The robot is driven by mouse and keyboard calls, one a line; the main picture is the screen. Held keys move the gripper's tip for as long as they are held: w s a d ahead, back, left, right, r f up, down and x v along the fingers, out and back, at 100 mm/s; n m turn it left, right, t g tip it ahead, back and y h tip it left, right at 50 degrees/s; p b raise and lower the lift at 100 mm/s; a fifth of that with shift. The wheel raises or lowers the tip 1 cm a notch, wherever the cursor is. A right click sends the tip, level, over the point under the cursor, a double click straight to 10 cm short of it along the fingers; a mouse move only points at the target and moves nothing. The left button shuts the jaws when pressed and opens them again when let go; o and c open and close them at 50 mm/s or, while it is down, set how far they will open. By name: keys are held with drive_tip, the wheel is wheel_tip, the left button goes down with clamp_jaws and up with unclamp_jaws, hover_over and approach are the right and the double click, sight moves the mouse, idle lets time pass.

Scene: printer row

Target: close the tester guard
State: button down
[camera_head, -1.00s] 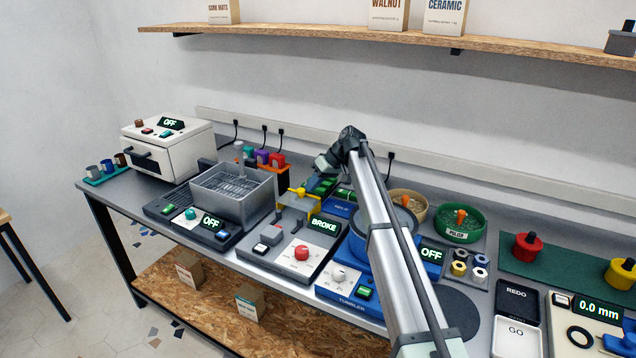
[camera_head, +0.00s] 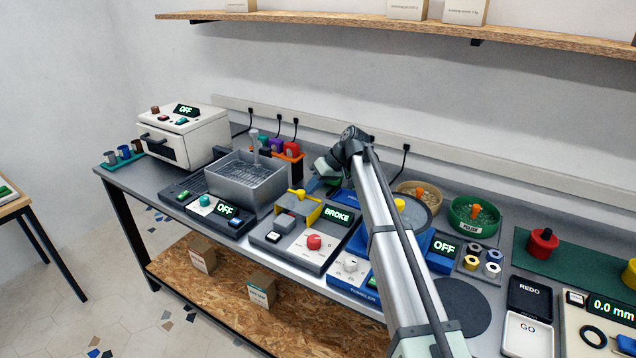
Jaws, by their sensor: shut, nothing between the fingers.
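I cannot tell from this angle how far the guard is swung. My gripper (camera_head: 316,186) is shut and empty, pointing down just behind and to the right of the guard. Its fingertips are small and partly hidden, so contact with the guard cannot be told.
A grey basket unit (camera_head: 246,184) reading OFF stands left of the tester. A blue tumbler (camera_head: 354,282) stands close on the right, partly behind my arm. An orange holder (camera_head: 290,165) with coloured tools is behind. A shelf (camera_head: 380,32) runs above.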

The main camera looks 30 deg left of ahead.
drive_tip(key=shift+s, duration=0.35)
